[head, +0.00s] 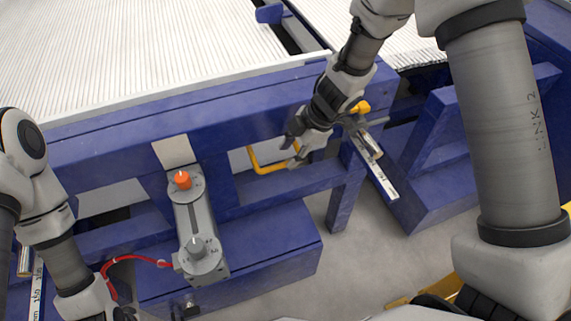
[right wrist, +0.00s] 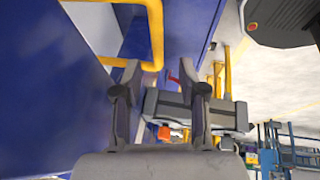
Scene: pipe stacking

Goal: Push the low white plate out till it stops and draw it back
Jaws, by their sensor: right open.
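A low white plate (head: 240,160) shows in the opening below the blue beam in the head view, partly hidden by the frame. A yellow bent handle (head: 265,168) stands in front of it. In the right wrist view a white panel (right wrist: 95,28) and a yellow bar (right wrist: 157,35) appear at upper left, beyond the fingers. My right gripper (head: 296,148) is open at the right end of the handle; its fingers (right wrist: 160,92) look empty. Contact with the handle cannot be told. My left gripper (head: 124,313) is only partly visible at the bottom left, its jaws unclear.
A grey control box (head: 198,225) with an orange knob (head: 182,180) stands on the blue frame, left of my right gripper. A red cable (head: 135,258) runs from it. A marked metal rule (head: 376,172) lies right of the gripper.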

